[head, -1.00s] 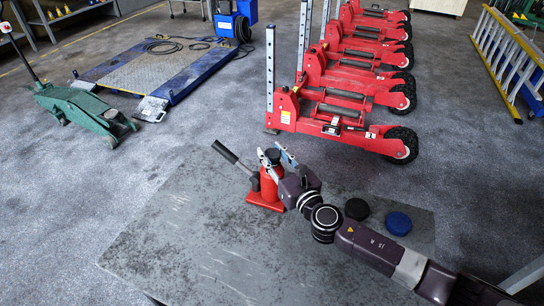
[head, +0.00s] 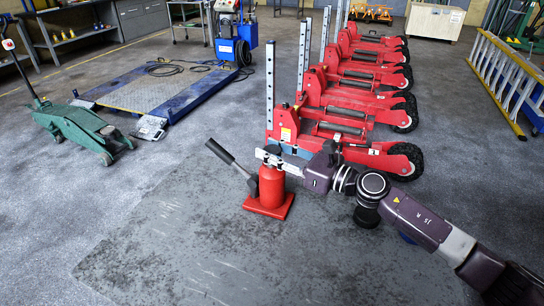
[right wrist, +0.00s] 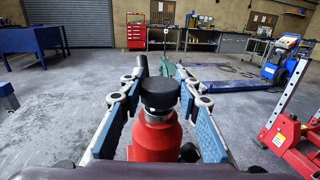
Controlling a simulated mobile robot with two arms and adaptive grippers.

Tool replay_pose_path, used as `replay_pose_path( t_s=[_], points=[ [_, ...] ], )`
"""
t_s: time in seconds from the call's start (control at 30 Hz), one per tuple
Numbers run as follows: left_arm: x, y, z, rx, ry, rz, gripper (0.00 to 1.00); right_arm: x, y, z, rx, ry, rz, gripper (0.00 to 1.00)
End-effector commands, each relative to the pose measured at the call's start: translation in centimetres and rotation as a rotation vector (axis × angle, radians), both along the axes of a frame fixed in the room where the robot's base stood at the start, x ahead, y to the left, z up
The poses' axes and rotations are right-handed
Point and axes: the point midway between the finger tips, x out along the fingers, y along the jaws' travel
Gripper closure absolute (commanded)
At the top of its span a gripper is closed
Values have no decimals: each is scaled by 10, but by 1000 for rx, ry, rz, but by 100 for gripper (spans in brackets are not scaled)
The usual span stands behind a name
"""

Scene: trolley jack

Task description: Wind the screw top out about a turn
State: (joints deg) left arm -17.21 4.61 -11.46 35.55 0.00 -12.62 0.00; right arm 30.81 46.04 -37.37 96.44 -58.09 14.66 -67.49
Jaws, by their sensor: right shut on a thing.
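The red bottle jack (head: 271,192) stands upright on the grey mat, with its dark lever (head: 232,164) slanting up to the left. Its black screw top (right wrist: 160,93) faces me in the right wrist view. In the head view the top is partly hidden by my fingers. My right gripper (head: 270,158) comes in level from the right and is shut on the screw top, one finger on each side. The right wrist view shows the two blue-padded fingers flanking the top and neck, above the red body. My left gripper is not in view.
Several red wheeled units (head: 345,145) stand behind the jack. A green trolley jack (head: 82,128) and a blue-edged platform (head: 160,92) are at left. The mat (head: 180,240) in front is clear.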

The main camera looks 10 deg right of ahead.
Motion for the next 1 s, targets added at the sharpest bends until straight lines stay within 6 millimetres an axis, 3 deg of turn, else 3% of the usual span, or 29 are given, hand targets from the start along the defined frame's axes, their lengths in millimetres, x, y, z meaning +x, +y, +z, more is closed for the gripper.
replay_pose_path(
  t_s=[0.4, 0.43, 0.57, 1.0],
  points=[
    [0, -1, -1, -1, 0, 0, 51, -1, 1, -6, -5, 9, 8, 94],
    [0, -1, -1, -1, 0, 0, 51, -1, 1, -6, -5, 9, 8, 66],
    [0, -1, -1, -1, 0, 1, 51, -1, 1, -4, -4, 6, 7, 52],
    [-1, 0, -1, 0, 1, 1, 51, -7, -8, -3, -2, 5, 3, 51]
  ],
)
